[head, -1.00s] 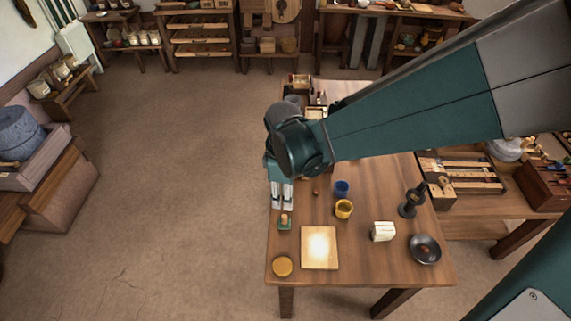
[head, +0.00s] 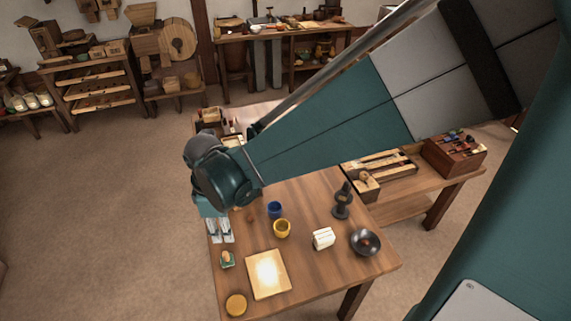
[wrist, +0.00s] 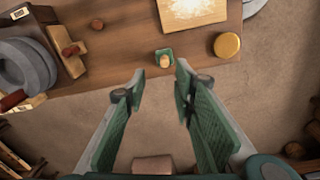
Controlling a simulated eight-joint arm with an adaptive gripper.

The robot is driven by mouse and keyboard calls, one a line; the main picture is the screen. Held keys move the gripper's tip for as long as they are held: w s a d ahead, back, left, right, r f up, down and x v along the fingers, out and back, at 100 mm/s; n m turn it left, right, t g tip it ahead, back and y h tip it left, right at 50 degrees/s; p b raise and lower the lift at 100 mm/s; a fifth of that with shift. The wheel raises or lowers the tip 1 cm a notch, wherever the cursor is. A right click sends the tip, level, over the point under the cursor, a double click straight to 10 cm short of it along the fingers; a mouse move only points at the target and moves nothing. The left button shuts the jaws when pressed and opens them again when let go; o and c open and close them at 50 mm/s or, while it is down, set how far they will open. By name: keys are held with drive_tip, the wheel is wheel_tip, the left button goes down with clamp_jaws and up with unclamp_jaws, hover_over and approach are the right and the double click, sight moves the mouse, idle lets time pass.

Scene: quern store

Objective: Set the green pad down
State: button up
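The green pad (head: 227,260) is a small square with a pale wooden knob on top. It sits on the wooden table (head: 318,265) near the left edge. My gripper (head: 221,241) is just behind it in the head view, fingers pointing down. In the wrist view the pad (wrist: 164,58) lies on the table's edge strip, just beyond the fingertips. My gripper (wrist: 161,72) is open there, with green-lined fingers apart and nothing between them. I cannot tell the exact height of the fingertips over the table.
A pale floured board (head: 268,274) and a round yellow disc (head: 236,305) are near the pad. Yellow (head: 282,229) and blue (head: 275,210) cups, a white block (head: 323,239) and a dark bowl (head: 365,242) stand to the right. Grey round stones (wrist: 25,75) show at left.

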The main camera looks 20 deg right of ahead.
drive_tip(key=s+d+r+m+t, duration=0.3)
drive_tip(key=d+r+m, duration=0.4)
drive_tip(key=d, duration=0.4)
drive_tip(key=s+d+r+m+t, duration=0.3)
drive_tip(key=s+d+r+m, duration=0.2)
drive_tip(key=d+r+m, duration=0.3)
drive_tip(key=d+r, duration=0.1)
drive_tip(key=d, duration=0.2)
drive_tip(key=shift+s+d+t, duration=0.25)
drive_tip(key=shift+s+t, duration=0.05)
drive_tip(key=shift+s, duration=0.1)
